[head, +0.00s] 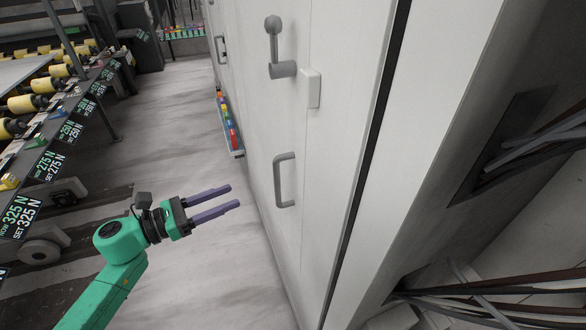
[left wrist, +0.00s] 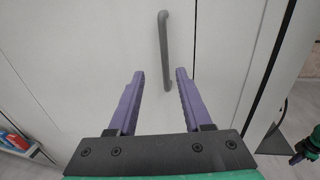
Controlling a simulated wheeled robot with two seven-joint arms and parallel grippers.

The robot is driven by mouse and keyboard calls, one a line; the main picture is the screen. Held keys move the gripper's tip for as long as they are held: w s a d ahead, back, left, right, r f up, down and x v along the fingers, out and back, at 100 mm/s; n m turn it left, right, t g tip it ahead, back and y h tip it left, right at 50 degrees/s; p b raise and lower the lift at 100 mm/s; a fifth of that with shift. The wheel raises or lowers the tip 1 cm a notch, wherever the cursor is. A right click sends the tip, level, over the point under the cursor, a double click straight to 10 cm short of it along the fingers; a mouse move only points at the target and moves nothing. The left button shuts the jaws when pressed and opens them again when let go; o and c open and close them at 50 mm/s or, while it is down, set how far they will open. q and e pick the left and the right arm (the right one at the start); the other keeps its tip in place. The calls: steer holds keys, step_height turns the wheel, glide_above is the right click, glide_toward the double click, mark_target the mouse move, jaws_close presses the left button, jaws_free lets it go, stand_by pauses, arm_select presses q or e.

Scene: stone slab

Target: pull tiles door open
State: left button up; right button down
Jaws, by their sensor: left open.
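The white door (head: 262,95) is one tall panel in a long white cabinet front and looks closed. Its grey D-shaped handle (head: 277,182) stands upright on it, and the handle bar also shows in the left wrist view (left wrist: 164,48). My left gripper (head: 234,196), with purple fingers, is open and empty. It is left of the handle and apart from it, pointing towards the door. In the left wrist view the bar is ahead, beyond the fingertips.
A grey lever (head: 272,45) and a white box (head: 313,88) sit above the handle. A rack with coloured items (head: 229,122) stands along the cabinet further back. A machine with yellow rollers (head: 62,70) is at left. Cables (head: 500,290) lie at right. The floor between is clear.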

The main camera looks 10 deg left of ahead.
arm_select(q)
steer(key=p, duration=0.2)
glide_toward(275, 179)
steer(key=x, duration=0.2)
steer(key=p+x, duration=0.2)
steer(key=x, duration=0.6)
steer(key=shift+w+a+p, duration=0.2)
steer(key=shift+p, duration=0.1)
steer(key=shift+w+d, duration=0.1)
steer(key=shift+d, duration=0.3)
steer(key=shift+f, duration=0.1)
arm_select(e)
steer(key=r, duration=0.2)
steer(key=s+r, duration=0.1)
steer(key=r, duration=0.2)
arm_select(q)
jaws_close()
arm_select(e)
steer(key=shift+s+f, duration=0.1)
arm_select(q)
steer(key=shift+a, duration=0.1)
